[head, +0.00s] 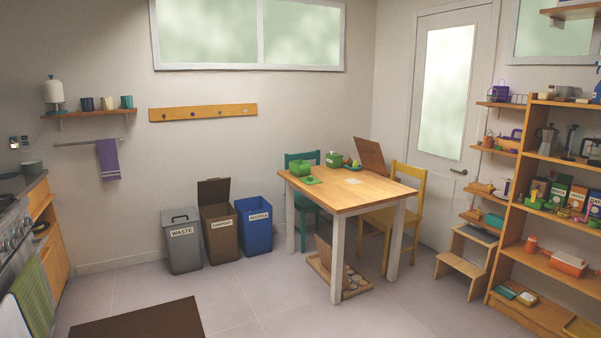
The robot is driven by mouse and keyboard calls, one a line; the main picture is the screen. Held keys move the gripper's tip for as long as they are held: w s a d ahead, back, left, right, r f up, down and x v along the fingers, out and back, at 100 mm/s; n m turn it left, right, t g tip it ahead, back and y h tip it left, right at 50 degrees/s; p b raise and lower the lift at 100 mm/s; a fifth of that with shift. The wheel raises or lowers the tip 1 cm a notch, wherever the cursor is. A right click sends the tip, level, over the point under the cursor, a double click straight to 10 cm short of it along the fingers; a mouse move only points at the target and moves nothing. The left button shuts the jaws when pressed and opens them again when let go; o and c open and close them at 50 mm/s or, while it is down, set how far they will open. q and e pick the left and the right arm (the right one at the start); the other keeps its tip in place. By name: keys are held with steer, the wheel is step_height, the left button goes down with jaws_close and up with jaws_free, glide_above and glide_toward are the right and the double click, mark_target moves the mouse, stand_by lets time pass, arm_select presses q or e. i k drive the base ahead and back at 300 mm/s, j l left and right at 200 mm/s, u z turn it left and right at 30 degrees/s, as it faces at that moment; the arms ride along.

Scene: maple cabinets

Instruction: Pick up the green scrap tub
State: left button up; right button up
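A green open tub (300,168) stands near the left corner of the wooden table (371,193). A flat green piece (313,180) lies just in front of it. A second, smaller green container (334,160) stands farther back on the table. Which of the two green containers is the scrap tub I cannot tell for certain. Neither of my grippers shows in the head view.
Yellow chair (403,205) and teal chair (301,200) flank the table. Waste (183,250), compost (221,238) and recycle (255,232) bins line the wall. A step stool (466,260) stands right. Floor ahead is mostly clear, with a brown mat (140,322).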

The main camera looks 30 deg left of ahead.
mark_target(299, 168)
steer(key=u, duration=1.5)
steer(key=i+u, duration=0.15)
steer(key=i+z, duration=0.1)
steer(key=i, duration=0.85)
steer(key=i+z, duration=0.15)
steer(key=i, duration=1.65)
steer(key=i+z, duration=0.15)
steer(key=i, duration=0.7)
steer(key=i+j, duration=0.15)
steer(key=i, duration=0.65)
